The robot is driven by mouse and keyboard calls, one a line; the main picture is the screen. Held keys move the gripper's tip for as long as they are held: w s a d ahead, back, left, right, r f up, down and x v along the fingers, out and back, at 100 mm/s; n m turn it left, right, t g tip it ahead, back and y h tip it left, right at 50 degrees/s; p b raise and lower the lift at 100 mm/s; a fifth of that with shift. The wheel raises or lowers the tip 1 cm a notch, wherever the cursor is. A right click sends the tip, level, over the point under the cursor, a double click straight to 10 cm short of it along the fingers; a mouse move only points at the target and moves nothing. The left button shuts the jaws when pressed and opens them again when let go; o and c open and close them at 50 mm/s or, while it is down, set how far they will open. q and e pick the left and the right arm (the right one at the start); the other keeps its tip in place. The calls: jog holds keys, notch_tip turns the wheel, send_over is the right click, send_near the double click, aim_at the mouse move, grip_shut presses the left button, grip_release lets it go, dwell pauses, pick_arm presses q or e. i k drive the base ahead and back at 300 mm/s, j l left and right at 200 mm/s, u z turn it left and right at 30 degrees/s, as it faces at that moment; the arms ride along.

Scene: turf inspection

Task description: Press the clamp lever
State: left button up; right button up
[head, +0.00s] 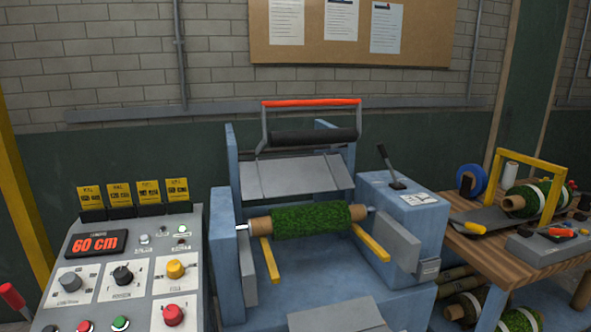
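A black lever (390,165) rises from a slotted plate on the blue box (400,235) right of the machine; it tilts to the left. A white label (419,199) next to it is too small to read, so I cannot tell whether this is the clamp lever. A grey bar frame with a red grip (311,102) stands raised over a black roller (312,137). A green turf roll (310,219) on a brown core lies across the blue machine between two yellow arms (371,242). Neither of my grippers is in view.
A control panel (133,268) with knobs, buttons and a "60 cm" display stands at the left. A red-tipped handle (13,296) is at the left edge. A wooden bench (487,252) with a turf roll, tape and tools stands at the right.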

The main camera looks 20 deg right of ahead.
aim_at(382, 150)
jog(key=z, duration=1.25)
jog(key=i+l+u, duration=0.1)
jog(key=i+l, duration=0.15)
jog(key=i+l+u, duration=0.1)
jog(key=i+l, duration=0.15)
jog(key=l, duration=0.15)
jog(key=i+l+u, duration=0.15)
jog(key=l, duration=0.2)
jog(key=i+l+u, duration=0.1)
jog(key=i+l, duration=0.15)
jog(key=i+l+u, duration=0.1)
jog(key=l, duration=0.4)
jog(key=i, duration=0.1)
